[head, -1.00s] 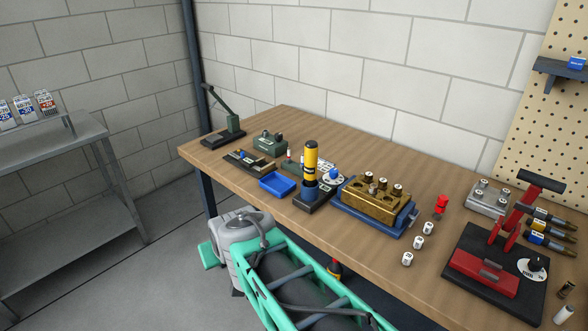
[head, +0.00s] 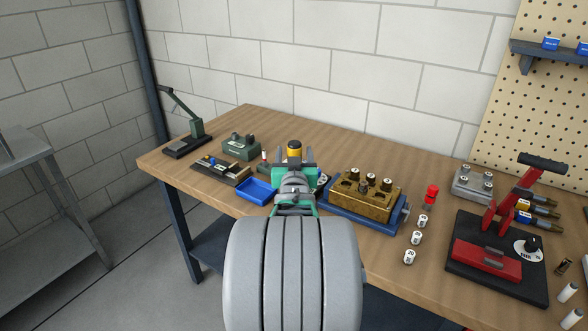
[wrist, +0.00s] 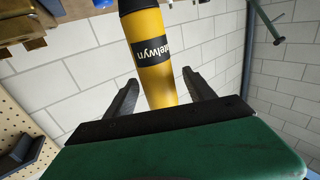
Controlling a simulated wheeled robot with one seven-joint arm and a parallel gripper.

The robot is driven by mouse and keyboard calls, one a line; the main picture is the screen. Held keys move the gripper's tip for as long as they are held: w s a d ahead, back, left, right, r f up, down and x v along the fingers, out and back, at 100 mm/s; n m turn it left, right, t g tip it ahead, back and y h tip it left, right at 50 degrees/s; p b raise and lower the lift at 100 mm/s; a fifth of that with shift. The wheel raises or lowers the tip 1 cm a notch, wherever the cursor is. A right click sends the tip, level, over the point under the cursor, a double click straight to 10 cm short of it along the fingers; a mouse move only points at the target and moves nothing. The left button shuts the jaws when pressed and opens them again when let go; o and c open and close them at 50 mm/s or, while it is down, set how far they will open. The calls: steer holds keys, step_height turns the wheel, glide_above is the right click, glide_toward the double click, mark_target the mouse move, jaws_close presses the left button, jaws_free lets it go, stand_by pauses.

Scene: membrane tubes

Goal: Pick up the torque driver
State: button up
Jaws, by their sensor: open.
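The torque driver appears to be the upright yellow tool with black ends and a dark label; its top (head: 294,148) shows in the head view just beyond my gripper (head: 295,163). In the wrist view the yellow body (wrist: 153,68) stands between the two dark fingers of my gripper (wrist: 162,80). The fingers are open, one on each side, with a visible gap to the body. It is not gripped. My arm hides its lower part and its blue stand in the head view.
A brass block (head: 350,205) on a blue base (head: 393,225) stands close to the right of my gripper. A blue tray (head: 256,191) lies just left. A green box (head: 240,147) and lever press (head: 190,130) stand farther left. A red clamp fixture (head: 487,262) is at right.

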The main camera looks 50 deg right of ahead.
steer(key=x, duration=0.2)
steer(key=shift+w+d, duration=0.15)
steer(key=shift+d, duration=0.1)
steer(key=shift+c, duration=0.3)
jaws_close()
